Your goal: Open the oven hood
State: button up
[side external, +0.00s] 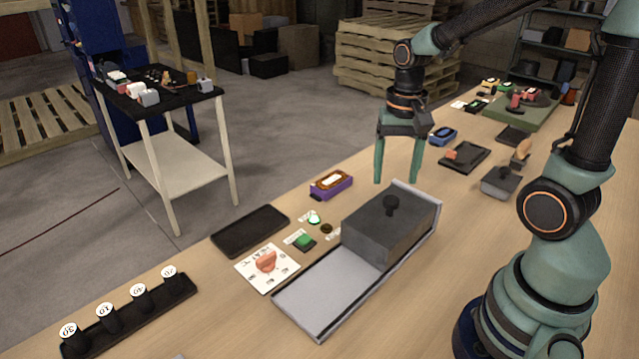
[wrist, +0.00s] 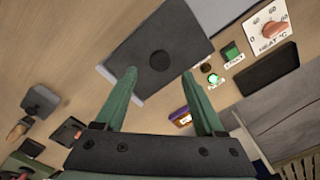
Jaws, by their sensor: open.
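The oven hood is a dark grey box (side external: 385,228) with a round black knob (side external: 391,204) on top. It sits on the far part of a pale grey metal tray (side external: 320,297), whose near part is bare. The hood (wrist: 135,45) and its knob (wrist: 159,60) also show in the wrist view. My gripper (side external: 397,181) is open and empty, above and behind the hood in the side view. In the wrist view the knob lies beyond and between my two fingertips (wrist: 159,75). The fingers appear apart from the knob.
Beside the tray are a heat dial panel (side external: 265,266), a green button (side external: 304,241), a lit green lamp (side external: 314,217) and a flat black tray (side external: 250,230). A purple box (side external: 331,185) stands near the table edge. A small grey lidded box (side external: 500,183) stands to the right.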

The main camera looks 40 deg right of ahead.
aim_at(392, 199)
jog(key=shift+f, duration=2.75)
grip_shut()
